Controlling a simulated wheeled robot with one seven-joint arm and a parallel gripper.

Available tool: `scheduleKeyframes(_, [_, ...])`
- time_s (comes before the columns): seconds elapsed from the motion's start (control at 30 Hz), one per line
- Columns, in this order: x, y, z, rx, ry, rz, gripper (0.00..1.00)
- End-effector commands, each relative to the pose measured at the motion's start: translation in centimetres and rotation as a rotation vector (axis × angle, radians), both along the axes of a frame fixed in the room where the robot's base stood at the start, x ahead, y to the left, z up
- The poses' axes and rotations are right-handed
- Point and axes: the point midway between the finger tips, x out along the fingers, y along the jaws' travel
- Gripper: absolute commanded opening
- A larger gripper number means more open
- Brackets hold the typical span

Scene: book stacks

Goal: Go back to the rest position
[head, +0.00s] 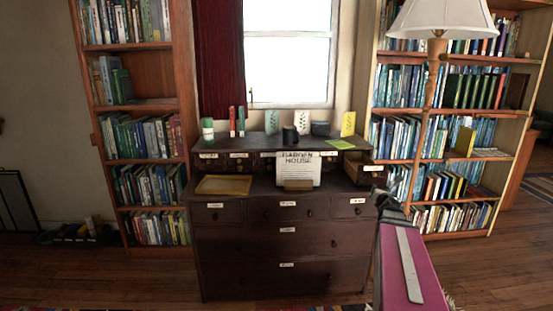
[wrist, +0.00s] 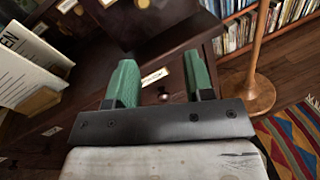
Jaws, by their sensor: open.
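My gripper (wrist: 160,76) shows in the wrist view with its two green fingers apart and nothing between them. In the head view my gripper (head: 388,203) is a dark shape at the right front corner of the dark dresser (head: 265,240), partly hidden by my pink arm. In the wrist view the fingers point at the dresser front (wrist: 165,55), close to a labelled drawer. I cannot tell whether they touch it. A small upper drawer (head: 370,172) at the dresser's right end seems pulled out.
A sign on a wooden stand (head: 298,170) and a yellow tray (head: 224,185) are on the dresser. Bookcases (head: 112,75) (head: 405,57) stand on both sides. A lamp (head: 437,40) stands at the right; its base (wrist: 255,95) is near my gripper. Wooden floor (head: 90,270) lies open at left.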

Motion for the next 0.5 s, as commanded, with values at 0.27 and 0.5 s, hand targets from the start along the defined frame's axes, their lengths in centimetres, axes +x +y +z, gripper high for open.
scheduleKeyframes(0.27, [-3.1, 5.3, -6.9, 0.849, 0.044, -0.412, 0.48])
scheduleKeyframes(0.5, [-8.7, 12.7, -13.9, 1.490, 0.083, -0.902, 0.48])
